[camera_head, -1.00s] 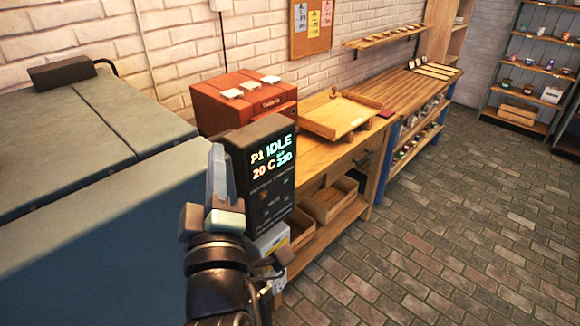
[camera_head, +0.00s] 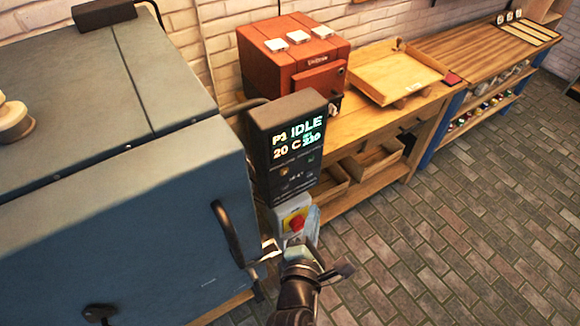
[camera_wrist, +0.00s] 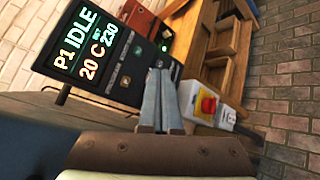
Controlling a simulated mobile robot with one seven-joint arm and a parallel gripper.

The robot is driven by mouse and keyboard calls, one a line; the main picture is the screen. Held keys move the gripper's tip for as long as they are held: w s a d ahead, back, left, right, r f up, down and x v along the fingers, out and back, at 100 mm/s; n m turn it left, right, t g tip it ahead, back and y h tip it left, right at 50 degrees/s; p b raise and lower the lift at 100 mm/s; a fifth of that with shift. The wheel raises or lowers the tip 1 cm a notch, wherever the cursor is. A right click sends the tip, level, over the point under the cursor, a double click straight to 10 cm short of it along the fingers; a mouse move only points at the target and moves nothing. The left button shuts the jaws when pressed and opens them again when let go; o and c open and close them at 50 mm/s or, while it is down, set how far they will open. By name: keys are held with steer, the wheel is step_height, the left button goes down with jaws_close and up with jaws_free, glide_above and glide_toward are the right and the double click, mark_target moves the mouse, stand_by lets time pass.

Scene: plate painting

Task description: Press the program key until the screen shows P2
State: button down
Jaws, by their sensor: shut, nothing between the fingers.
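The controller (camera_head: 285,140) is a dark box beside the blue-grey kiln. Its lit screen (camera_head: 298,138) reads IDLE, 20 C and 230. In the wrist view the screen (camera_wrist: 86,43) clearly shows P1. Below the screen is a panel of small keys (camera_wrist: 125,81); their labels are too small to read, so I cannot tell which is the program key. My gripper (camera_head: 311,226) is shut and empty, low in front of the controller, below its key panel. In the wrist view its fingertips (camera_wrist: 159,75) point toward the panel's lower part, with no contact visible.
A red stop button on a yellow plate (camera_head: 291,214) sits just below the controller, close behind my fingers. The kiln (camera_head: 120,220) with its dark handle (camera_head: 226,232) fills the left. A red box (camera_head: 290,60) and wooden bench stand behind. Floor at right is clear.

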mark_target(285, 172)
steer(key=shift+w, duration=0.1)
steer(key=w+a+b, duration=0.5)
steer(key=w, duration=0.2)
stand_by(0.4)
steer(key=shift+w+a, duration=0.1)
stand_by(1.8)
steer(key=shift+w+a, duration=0.2)
steer(key=shift+w, duration=0.1)
steer(key=shift+w+a+b, duration=0.25)
steer(key=shift+w+b, duration=0.05)
steer(key=shift+b, duration=0.05)
stand_by(0.6)
steer(key=shift+r, duration=0.1)
steer(key=shift+s+d+p, duration=0.5)
steer(key=shift+s+p, duration=0.1)
steer(key=shift+s, duration=0.1)
